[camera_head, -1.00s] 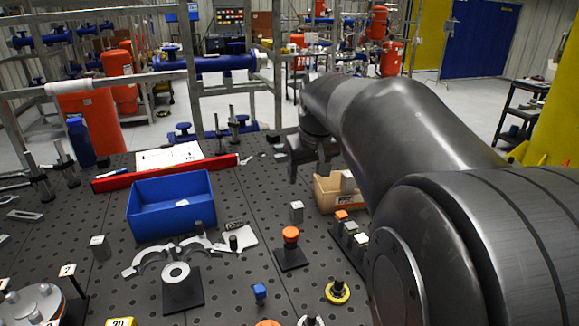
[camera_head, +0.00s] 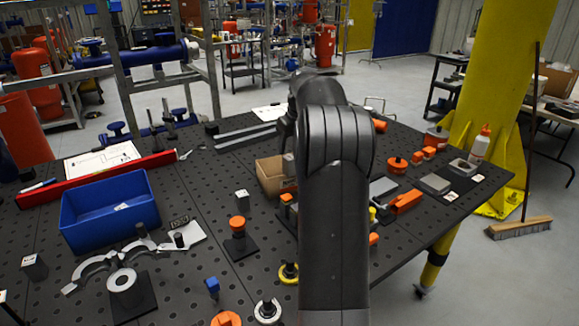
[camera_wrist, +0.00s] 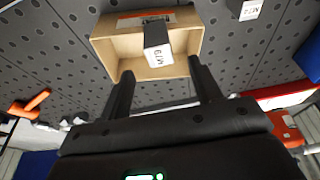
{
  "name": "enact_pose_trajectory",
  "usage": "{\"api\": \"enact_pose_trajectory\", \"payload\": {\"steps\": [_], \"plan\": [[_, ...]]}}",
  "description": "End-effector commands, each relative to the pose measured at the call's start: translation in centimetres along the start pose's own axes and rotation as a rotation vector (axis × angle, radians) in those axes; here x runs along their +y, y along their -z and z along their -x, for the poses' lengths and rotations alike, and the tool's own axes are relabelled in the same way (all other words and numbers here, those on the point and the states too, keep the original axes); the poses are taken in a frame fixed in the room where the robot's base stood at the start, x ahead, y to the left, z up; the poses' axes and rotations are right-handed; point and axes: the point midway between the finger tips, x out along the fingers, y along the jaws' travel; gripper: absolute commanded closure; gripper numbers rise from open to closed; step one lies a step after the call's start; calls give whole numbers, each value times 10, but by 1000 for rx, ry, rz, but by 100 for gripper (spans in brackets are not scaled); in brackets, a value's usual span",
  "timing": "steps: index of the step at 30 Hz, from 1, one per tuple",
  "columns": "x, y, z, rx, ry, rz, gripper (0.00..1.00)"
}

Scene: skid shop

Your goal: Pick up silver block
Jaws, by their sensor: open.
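In the head view the same block (camera_head: 289,165) shows at the right of the tan box (camera_head: 268,178), partly behind my arm. My gripper (camera_wrist: 161,68) is open, its two dark fingers pointing toward the box with the block ahead between them; they appear apart from it. In the head view my gripper is mostly hidden by my arm. Other silver blocks stand on the table, one right of the blue bin (camera_head: 242,201) and one at the left (camera_head: 34,267).
A blue bin (camera_head: 75,222) and a red bar (camera_head: 45,193) lie to the left. An orange-topped post (camera_head: 238,224) stands in front of the box. Orange parts (camera_head: 405,202) and grey plates lie to the right. A yellow column (camera_head: 490,100) rises beyond the table's right edge.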

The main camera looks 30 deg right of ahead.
Motion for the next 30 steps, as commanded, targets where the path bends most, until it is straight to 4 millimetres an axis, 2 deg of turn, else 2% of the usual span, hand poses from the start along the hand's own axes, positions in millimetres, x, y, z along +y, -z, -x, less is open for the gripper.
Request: {"api": "enact_pose_trajectory", "payload": {"steps": [3,11,21,28,30], "plan": [[-1,0,-20,-3,2,0,42],[-1,0,-38,-2,1,0,42],[1,-1,-83,-2,1,0,42],[1,0,-86,0,0,0,42],[1,0,-86,0,0,0,47]]}}
